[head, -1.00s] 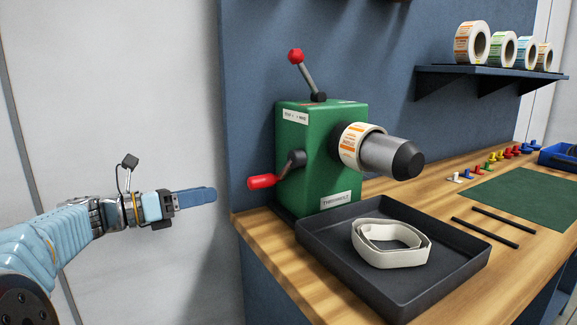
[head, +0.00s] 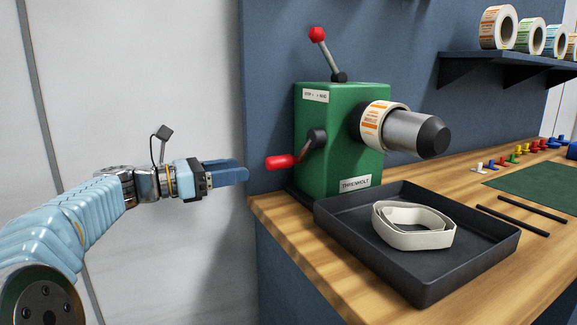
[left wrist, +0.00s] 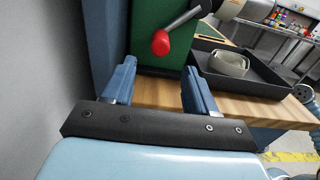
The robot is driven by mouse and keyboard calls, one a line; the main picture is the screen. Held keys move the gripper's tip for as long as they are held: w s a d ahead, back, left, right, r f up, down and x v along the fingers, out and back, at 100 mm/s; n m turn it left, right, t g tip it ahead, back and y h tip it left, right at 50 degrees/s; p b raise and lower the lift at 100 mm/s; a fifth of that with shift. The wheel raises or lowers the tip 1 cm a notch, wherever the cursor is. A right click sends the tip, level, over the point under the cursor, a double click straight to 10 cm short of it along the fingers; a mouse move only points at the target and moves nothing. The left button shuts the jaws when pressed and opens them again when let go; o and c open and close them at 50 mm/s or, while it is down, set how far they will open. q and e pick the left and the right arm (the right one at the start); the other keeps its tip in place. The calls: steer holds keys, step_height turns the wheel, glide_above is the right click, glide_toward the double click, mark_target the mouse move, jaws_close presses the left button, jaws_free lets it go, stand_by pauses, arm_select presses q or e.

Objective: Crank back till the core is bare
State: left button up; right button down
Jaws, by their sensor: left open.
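The green rewinder (head: 340,165) stands on the wooden bench. Its crank (head: 312,145) on the left side ends in a red handle (head: 281,162) that points left; the handle also shows in the left wrist view (left wrist: 161,43). A roll of orange-printed labels (head: 378,124) sits around the grey spindle (head: 410,132). A red-knobbed lever (head: 317,35) rises from the top, tilted left. My left gripper (head: 240,172) is just left of the crank handle and apart from it. In the left wrist view its two blue fingers are open and empty, with the handle ahead between them. My right gripper is not in view.
A dark tray (head: 335,222) in front of the rewinder holds a loop of pale strip (head: 415,227). Two black rods (head: 510,222) and a green mat (head: 535,185) lie to the right. Several label rolls stand on the wall shelf (head: 480,58).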

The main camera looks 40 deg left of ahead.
mark_target(294, 161)
arm_select(q)
steer(key=x, duration=1.1)
steer(key=shift+w+d, duration=0.15)
steer(key=shift+w, duration=0.05)
jaws_close()
